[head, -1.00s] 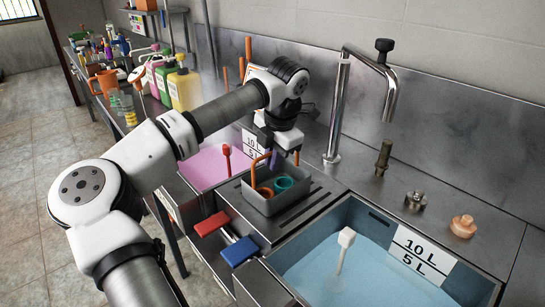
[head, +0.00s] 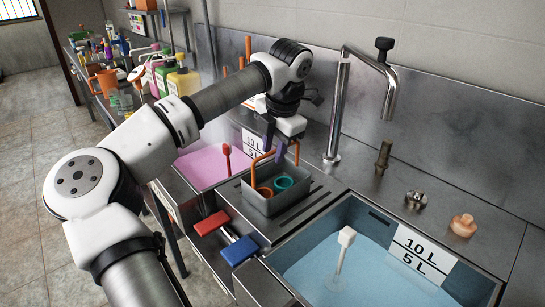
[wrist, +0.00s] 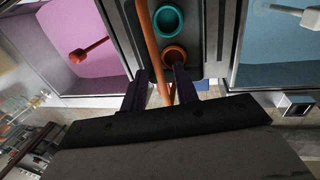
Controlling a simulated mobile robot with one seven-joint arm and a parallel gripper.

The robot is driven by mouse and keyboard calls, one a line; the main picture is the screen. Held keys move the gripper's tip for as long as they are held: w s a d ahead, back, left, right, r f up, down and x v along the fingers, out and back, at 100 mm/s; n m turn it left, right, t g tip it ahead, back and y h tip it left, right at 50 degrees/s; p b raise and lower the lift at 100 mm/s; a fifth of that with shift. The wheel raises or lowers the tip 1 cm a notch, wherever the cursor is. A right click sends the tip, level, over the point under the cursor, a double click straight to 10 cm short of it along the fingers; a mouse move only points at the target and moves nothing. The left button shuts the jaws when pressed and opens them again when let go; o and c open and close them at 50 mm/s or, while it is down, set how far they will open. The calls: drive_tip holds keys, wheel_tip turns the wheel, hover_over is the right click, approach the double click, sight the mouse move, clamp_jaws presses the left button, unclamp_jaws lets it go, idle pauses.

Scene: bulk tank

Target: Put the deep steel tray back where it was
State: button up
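The deep steel tray (head: 270,203) is a grey, open-topped box with a thin orange handle (head: 262,157). It stands upright on the grooved steel strip between two basins. An orange ring-shaped item (head: 265,192) and a teal one (head: 283,183) are inside; they also show in the wrist view as an orange ring (wrist: 174,54) and a teal ring (wrist: 168,21). My gripper (head: 275,147) is above the tray, pointing down. In the wrist view its dark purple fingers (wrist: 160,88) are apart, with the orange handle between them and a visible gap on either side.
A basin of pink liquid (head: 200,163) with a red-headed tool lies left. A basin of blue liquid (head: 310,275) with a white-headed tool lies right. A tall tap (head: 338,110) stands behind.

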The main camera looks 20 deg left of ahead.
drive_tip(key=v, duration=0.9)
drive_tip(key=shift+f, duration=0.1)
